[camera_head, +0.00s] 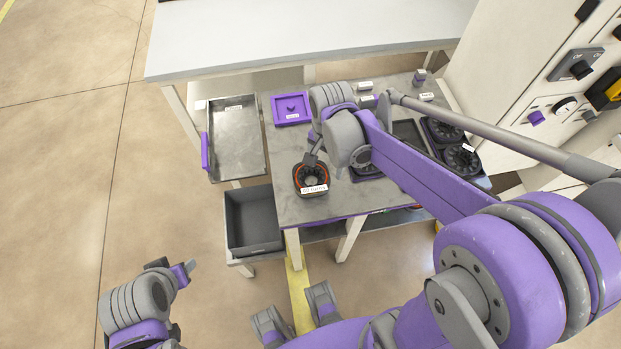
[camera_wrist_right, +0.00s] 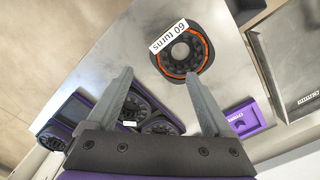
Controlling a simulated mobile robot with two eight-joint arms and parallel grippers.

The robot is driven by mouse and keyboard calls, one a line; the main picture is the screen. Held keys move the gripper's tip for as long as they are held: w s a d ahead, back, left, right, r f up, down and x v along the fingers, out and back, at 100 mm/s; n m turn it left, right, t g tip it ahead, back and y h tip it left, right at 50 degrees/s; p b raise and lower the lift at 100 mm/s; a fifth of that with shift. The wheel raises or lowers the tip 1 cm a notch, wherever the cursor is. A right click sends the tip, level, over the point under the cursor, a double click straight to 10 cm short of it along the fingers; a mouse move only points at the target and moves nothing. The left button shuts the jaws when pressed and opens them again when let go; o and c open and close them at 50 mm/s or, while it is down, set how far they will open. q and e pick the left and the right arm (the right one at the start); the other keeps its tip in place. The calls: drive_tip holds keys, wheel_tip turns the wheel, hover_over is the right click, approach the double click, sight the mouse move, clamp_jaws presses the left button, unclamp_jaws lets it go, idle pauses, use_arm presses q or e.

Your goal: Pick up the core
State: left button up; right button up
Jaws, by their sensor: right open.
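The core is a dark ring with an orange band (camera_head: 311,176), tagged "60 turns" on its near edge, on the grey table top. It also shows in the right wrist view (camera_wrist_right: 207,52), beyond the fingertips. My right gripper (camera_head: 313,156) is just behind the core in the head view. In the wrist view its two fingers (camera_wrist_right: 158,78) are spread wide with nothing between them. The core appears apart from both fingers. My left gripper (camera_head: 188,268) is at the lower left, away from the table; its jaw opening is not clear.
A purple square tray (camera_head: 278,110) lies at the table's back left. A metal tray (camera_head: 221,151) and a grey bin (camera_head: 251,220) stand left of the table. Dark round holders (camera_head: 462,160) sit at the right. Bare table surrounds the core.

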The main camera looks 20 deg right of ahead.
sight(323, 183)
wheel_tip(323, 183, down, 3)
drive_tip(key=shift+s+d+f, duration=0.1)
drive_tip(key=f, duration=0.3)
drive_tip(key=f+b, duration=0.1)
drive_tip(key=f, duration=0.1)
drive_tip(key=shift+a, duration=0.3)
clamp_jaws()
idle(1.1)
